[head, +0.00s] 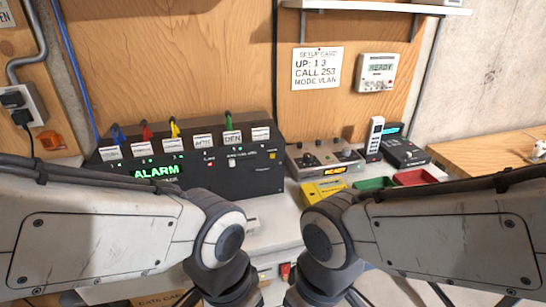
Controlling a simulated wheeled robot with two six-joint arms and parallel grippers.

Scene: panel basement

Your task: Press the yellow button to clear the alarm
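A black control panel (258,181) stands on the bench against the wooden wall, with a lit green ALARM display (157,172) on its sloped front. A small yellow-orange button (272,155) sits near the right end of that front, below the white label plates. My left gripper (236,291) and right gripper (312,291) are low at the bottom edge, in front of the bench and well short of the button. Only their dark upper parts show; the fingers are cut off or hidden. My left forearm covers the lower left of the panel.
Coloured levers, including a yellow one (175,127), top the panel. Right of it are a grey knob box (323,158), a yellow device (323,191), a green tray (372,183) and a red tray (415,177). A wall unit reads READY (377,72).

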